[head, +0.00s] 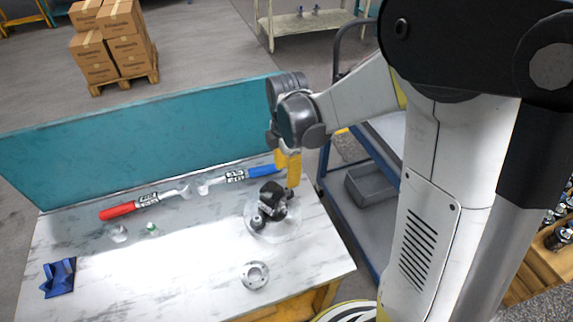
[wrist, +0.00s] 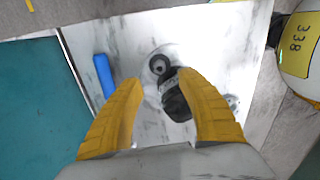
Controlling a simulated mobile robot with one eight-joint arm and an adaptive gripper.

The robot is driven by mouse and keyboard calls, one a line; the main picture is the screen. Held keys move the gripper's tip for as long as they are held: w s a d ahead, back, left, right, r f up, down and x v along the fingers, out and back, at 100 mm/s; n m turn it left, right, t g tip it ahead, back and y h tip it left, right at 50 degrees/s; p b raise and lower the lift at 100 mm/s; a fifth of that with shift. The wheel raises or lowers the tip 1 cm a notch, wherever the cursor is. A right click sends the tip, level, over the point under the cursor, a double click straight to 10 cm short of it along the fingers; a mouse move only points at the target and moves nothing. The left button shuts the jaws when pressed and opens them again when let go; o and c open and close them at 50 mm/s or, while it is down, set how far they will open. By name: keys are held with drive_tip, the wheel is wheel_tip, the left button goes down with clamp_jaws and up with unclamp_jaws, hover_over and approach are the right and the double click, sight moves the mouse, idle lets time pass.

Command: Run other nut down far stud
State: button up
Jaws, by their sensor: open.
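The dark hydraulic motor (head: 272,196) stands on a pale round base on the white bench. In the wrist view, its black body (wrist: 174,100) shows between my fingers, with a dark round part (wrist: 158,65) just beyond the tips. My gripper (head: 288,172) has yellow fingers and hangs just behind and above the motor. In the wrist view, my gripper (wrist: 158,82) is open with its fingers spread, and no held object shows between them. The studs and nuts are too small or hidden to make out, including the far stud.
A blue-handled wrench (head: 248,174) and a red-handled wrench (head: 128,207) lie along the teal back panel (head: 140,145). A grey flange ring (head: 255,275) lies near the front edge. A blue block (head: 58,277) sits at left. A blue cart (head: 375,215) stands right of the bench.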

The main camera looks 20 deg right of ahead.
sight(287, 189)
wheel_tip(287, 189, down, 8)
drive_tip(key=b, duration=0.2)
drive_tip(key=shift+r+b, duration=0.1)
drive_tip(key=shift+b, duration=0.3)
drive_tip(key=shift+c, duration=0.6)
clamp_jaws()
drive_tip(key=shift+c, duration=1)
unclamp_jaws()
drive_tip(key=shift+r, duration=0.1)
